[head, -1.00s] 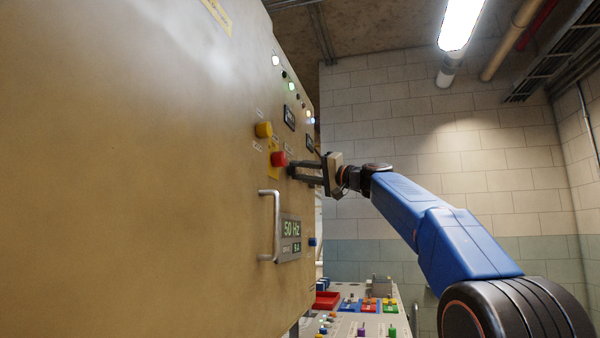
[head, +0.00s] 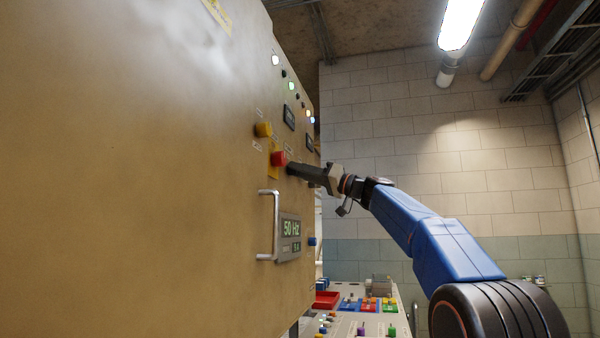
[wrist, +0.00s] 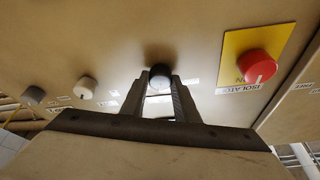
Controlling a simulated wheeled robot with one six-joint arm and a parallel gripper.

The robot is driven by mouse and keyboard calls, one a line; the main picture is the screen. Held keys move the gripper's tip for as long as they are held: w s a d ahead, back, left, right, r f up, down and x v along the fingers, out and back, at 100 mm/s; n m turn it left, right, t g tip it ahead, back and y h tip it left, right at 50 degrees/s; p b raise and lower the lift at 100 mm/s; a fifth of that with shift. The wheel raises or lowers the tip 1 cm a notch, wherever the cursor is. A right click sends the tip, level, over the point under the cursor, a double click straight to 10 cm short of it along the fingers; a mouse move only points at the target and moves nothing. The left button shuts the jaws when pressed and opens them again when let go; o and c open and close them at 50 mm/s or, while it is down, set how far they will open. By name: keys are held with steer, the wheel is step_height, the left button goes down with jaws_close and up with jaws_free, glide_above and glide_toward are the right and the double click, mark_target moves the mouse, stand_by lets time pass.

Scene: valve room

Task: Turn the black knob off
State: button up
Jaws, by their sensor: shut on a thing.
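The black knob (wrist: 160,74) is on the beige cabinet's front panel, seen in the wrist view between my gripper's fingertips. My gripper (wrist: 160,82) is shut on it, with one finger on each side. In the head view my gripper (head: 291,169) reaches the panel just right of the red button, and the knob itself is hidden there by the fingers. The knob's pointer mark and the label beneath it cannot be read clearly.
The red button (wrist: 257,67) on a yellow plate sits right of the knob in the wrist view. White (wrist: 86,87) and grey (wrist: 34,95) knobs sit to its left. In the head view, a metal handle (head: 275,225) and a yellow knob (head: 263,129) stick out nearby.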

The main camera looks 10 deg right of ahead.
steer(key=shift+n+g+y, duration=0.4)
steer(key=shift+n+g, duration=0.3)
steer(key=shift+n, duration=0.7)
steer(key=o, duration=1.1)
steer(key=shift+c, duration=0.2)
steer(key=shift+d, duration=0.1)
steer(key=v, duration=1.7)
steer(key=shift+f, duration=0.25)
